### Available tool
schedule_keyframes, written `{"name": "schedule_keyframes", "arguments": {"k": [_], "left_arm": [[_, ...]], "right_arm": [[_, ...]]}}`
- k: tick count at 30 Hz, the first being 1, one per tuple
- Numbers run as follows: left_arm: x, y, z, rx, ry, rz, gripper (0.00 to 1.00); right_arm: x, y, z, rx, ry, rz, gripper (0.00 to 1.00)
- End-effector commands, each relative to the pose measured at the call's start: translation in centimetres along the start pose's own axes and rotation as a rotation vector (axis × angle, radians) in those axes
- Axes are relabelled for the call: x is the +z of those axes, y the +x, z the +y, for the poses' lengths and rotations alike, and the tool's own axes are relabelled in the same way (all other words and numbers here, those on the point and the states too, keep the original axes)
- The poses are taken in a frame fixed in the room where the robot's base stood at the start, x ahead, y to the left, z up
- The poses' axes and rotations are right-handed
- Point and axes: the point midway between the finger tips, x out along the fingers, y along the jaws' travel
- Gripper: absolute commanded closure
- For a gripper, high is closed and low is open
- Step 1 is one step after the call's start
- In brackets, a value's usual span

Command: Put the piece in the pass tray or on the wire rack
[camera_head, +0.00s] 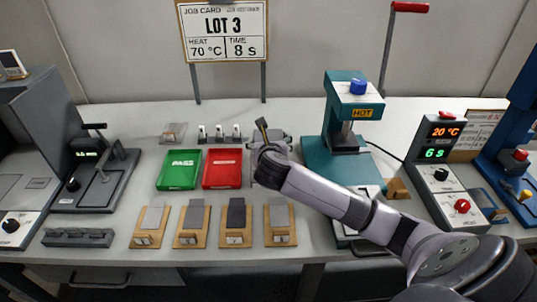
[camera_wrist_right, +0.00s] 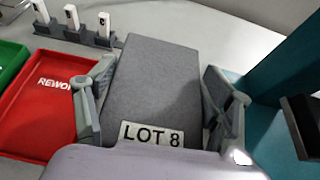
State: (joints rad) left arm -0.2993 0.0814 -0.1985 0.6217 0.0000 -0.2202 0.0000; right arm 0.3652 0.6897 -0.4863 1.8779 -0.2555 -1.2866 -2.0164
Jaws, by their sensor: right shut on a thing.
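My right gripper (camera_head: 268,140) is just right of the red tray in the head view. In the right wrist view its fingers (camera_wrist_right: 162,108) are shut on a flat grey piece (camera_wrist_right: 155,70) with a white label reading LOT 8. The green PASS tray (camera_head: 180,168) lies left of the red REWORK tray (camera_head: 222,168); both look empty. The red tray also shows in the right wrist view (camera_wrist_right: 45,110), left of the gripper, with the green tray (camera_wrist_right: 8,62) at the edge. My left gripper is not in view.
Several wooden stands with grey strips (camera_head: 236,222) line the front edge. Small white tags (camera_head: 219,133) stand behind the trays. A teal press marked HOT (camera_head: 340,150) stands to the right, beside a control box reading 20 °C, 6 s (camera_head: 440,150). A job card (camera_head: 224,30) reads LOT 3.

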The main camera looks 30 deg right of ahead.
Motion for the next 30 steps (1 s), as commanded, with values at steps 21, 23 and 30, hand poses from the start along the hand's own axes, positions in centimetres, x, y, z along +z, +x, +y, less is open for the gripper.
{"name": "schedule_keyframes", "arguments": {"k": [21, 23, 30], "left_arm": [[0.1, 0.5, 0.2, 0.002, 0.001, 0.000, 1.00], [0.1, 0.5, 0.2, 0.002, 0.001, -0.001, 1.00], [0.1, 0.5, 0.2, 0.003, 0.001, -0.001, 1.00]], "right_arm": [[-4.2, 1.8, 0.1, 0.001, 0.000, -0.001, 0.66], [-4.2, 1.8, 0.1, 0.001, 0.000, 0.000, 0.21], [-4.2, 1.8, 0.1, 0.001, 0.000, 0.000, 0.06]]}}
